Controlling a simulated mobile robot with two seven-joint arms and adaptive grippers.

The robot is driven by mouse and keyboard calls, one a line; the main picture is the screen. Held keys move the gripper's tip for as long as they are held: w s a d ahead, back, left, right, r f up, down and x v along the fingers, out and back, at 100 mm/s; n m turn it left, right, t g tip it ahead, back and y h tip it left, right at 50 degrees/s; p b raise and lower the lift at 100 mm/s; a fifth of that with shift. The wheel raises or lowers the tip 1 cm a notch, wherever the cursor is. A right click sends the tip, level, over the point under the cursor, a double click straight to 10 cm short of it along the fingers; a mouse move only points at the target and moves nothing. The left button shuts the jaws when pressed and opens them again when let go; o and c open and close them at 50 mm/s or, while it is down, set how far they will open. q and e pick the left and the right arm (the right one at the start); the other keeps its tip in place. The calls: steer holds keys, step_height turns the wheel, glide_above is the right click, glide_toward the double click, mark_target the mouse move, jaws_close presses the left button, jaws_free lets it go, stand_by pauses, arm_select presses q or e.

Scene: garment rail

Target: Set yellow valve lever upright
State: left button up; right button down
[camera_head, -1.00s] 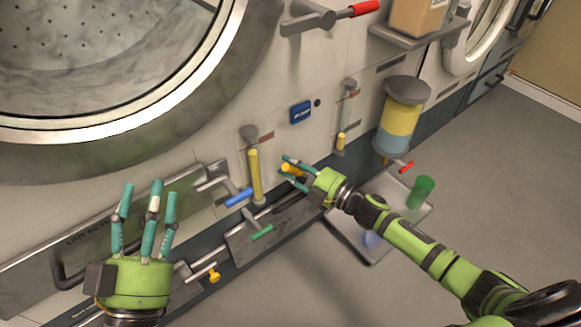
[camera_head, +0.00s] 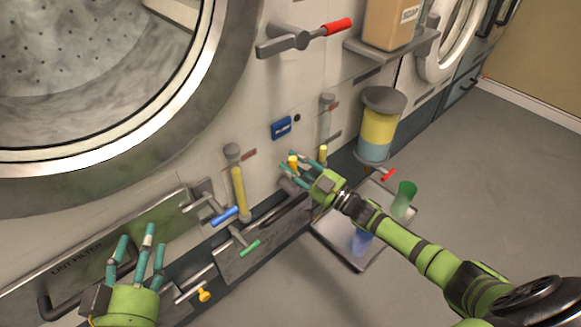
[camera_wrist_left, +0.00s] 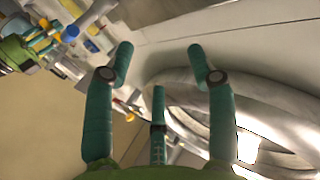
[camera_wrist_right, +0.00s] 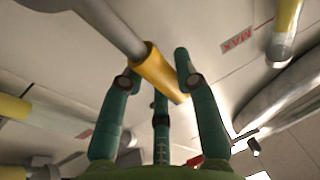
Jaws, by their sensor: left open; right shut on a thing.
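The yellow valve lever (camera_head: 293,161) is on the machine's front panel, right of the tall yellow gauge tube. Its yellow grip and grey shaft show close up in the right wrist view (camera_wrist_right: 158,72). My right gripper (camera_head: 301,168) is shut on the yellow grip, with fingers on both sides of it. The grip points upward in the head view; the lever's pivot is largely hidden by my fingers. My left gripper (camera_head: 142,243) is open and empty, low in front of the lint filter panel, well left of the lever.
A red-handled lever (camera_head: 325,30) is above. A tray (camera_head: 351,257) with a green cup (camera_head: 404,198) lies on the floor at right.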

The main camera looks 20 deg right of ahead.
steer(key=shift+w+d, duration=0.1)
steer(key=shift+d, duration=0.1)
stand_by(0.3)
steer(key=c, duration=0.9)
jaws_free()
steer(key=v, duration=1.2)
steer(key=shift+a, duration=0.1)
